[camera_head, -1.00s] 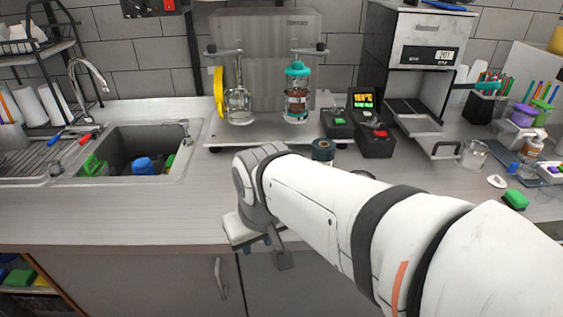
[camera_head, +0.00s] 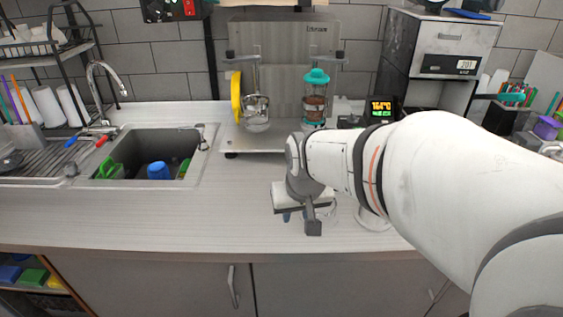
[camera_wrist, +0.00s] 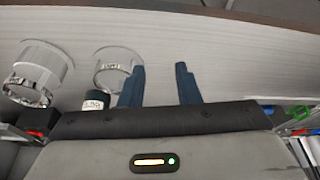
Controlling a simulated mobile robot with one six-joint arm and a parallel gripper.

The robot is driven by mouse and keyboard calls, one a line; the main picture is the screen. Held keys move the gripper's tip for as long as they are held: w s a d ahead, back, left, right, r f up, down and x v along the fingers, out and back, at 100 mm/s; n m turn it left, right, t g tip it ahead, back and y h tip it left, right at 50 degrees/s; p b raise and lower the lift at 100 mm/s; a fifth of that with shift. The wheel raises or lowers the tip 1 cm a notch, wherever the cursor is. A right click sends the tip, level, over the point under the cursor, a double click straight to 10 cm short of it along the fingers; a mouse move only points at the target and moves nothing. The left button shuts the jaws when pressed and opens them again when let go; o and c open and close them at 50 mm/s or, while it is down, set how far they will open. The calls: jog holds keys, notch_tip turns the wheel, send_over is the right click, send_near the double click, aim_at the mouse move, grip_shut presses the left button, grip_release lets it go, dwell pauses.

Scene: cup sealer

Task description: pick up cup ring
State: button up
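My gripper (camera_head: 302,215) is low over the counter near its front edge. In the wrist view its two blue fingers (camera_wrist: 160,72) are apart with nothing between them. A clear ring-shaped piece (camera_wrist: 106,63) rests on the counter just left of the left finger, partly hidden by it; it looks like the cup ring, though I cannot be sure. A clear glass cup (camera_wrist: 38,75) stands further left. In the head view, a clear round piece (camera_head: 372,222) shows partly under my arm, and a faint clear rim (camera_head: 329,209) shows right beside my gripper.
A small dark labelled container (camera_wrist: 95,103) is near the left finger. The sink (camera_head: 108,152) is at the left. The metal stand (camera_head: 245,140) with a teal-topped vessel (camera_head: 316,100) is behind my gripper. The counter left of my gripper is clear.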

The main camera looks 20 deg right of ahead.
jog(key=w+d+f+m, duration=0.1)
jog(key=w+d+f, duration=0.2)
jog(key=w+d, duration=0.4)
jog(key=shift+t, duration=0.4)
jog(key=shift+w+a+p+x, duration=0.15)
jog(key=shift+p+x, duration=0.2)
jog(key=shift+x, duration=1.55)
jog(key=shift+w+a+p+x, duration=0.1)
jog(key=shift+a+p+x, duration=0.2)
jog(key=shift+x, duration=1.65)
jog(key=shift+d+r, duration=0.1)
grip_shut()
